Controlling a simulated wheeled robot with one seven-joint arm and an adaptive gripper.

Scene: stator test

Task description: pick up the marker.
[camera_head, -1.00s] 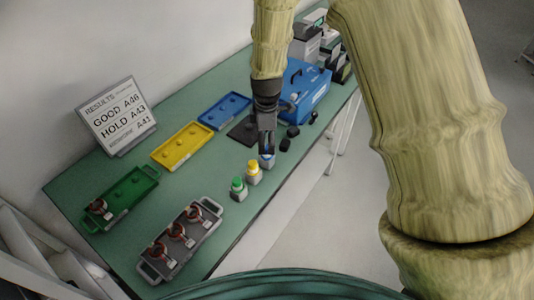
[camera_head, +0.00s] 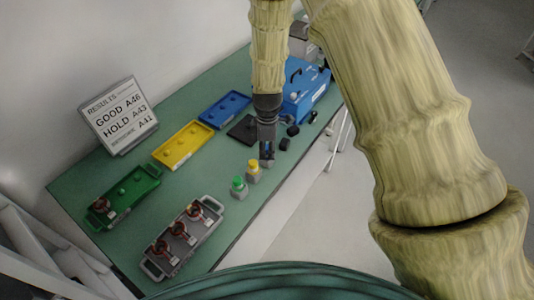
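Small capped bottle-like items, which may be markers, stand in a row near the table's front edge. One has a green cap (camera_head: 238,185) and one a yellow cap (camera_head: 252,167). A blue-capped one (camera_head: 267,160) stands at the row's far end, mostly hidden by my gripper. My gripper (camera_head: 267,157) points down over the blue-capped one, with its fingertips beside the cap. The fingers are too small and dark to tell whether they are closed on it.
The green table (camera_head: 150,222) holds a green tray (camera_head: 122,197), a yellow tray (camera_head: 182,146), a blue tray (camera_head: 224,110) and a grey tray (camera_head: 182,238) with copper-coloured parts. A results sign (camera_head: 119,115) stands at the back. A blue case (camera_head: 306,88) and dark blocks (camera_head: 285,144) are nearby.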

